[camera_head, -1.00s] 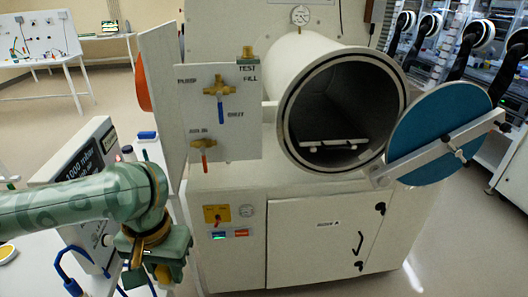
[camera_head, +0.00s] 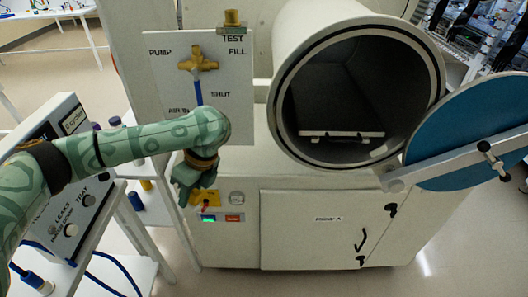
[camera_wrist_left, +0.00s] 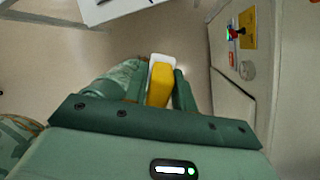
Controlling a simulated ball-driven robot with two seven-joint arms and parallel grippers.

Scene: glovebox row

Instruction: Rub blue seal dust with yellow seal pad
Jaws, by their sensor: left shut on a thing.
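My left gripper (camera_head: 188,178) is in front of the white cabinet, below the valve panel. In the left wrist view it is shut on a yellow pad (camera_wrist_left: 159,86) with a white edge. The pad is hidden in the head view. The round chamber (camera_head: 362,95) is open to the right of the gripper, with a dark ring seal around its mouth. Its round blue-faced door (camera_head: 465,140) hangs open at the right, with a pale bar across it. I cannot make out separate blue dust on the seal. The gripper is apart from chamber and door. My right gripper is not in view.
The valve panel (camera_head: 212,80) with a brass valve stands behind my left arm. A small control plate with a red knob (camera_head: 205,205) is close by the gripper. A leak-test box (camera_head: 65,190) and white shelves stand at the left. Inside the chamber lies a pale tray (camera_head: 341,136).

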